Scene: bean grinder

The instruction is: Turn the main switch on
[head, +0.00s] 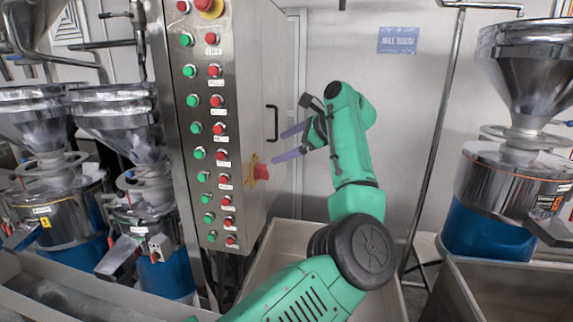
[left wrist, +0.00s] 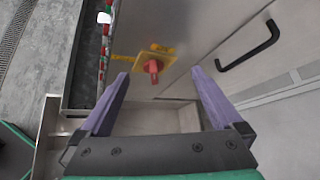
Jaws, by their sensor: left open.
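The main switch is a red rotary knob (head: 262,172) on a yellow plate, on the side face of the steel control cabinet (head: 262,110). In the left wrist view the red knob (left wrist: 152,67) stands out from its yellow plate (left wrist: 160,52), between my fingertips in the picture. My left gripper (head: 278,147) is open and empty, its two purple fingers pointing at the cabinet side. It also shows in the left wrist view (left wrist: 160,72). The fingers look apart from the knob; the exact gap cannot be told. My right gripper is not in view.
The cabinet front has columns of green and red buttons (head: 219,129) and a red-yellow emergency stop (head: 210,7) at the top. A black door handle (head: 272,124) is near the switch. Grinders stand left (head: 125,120) and right (head: 520,175). A metal trough (head: 275,255) lies below.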

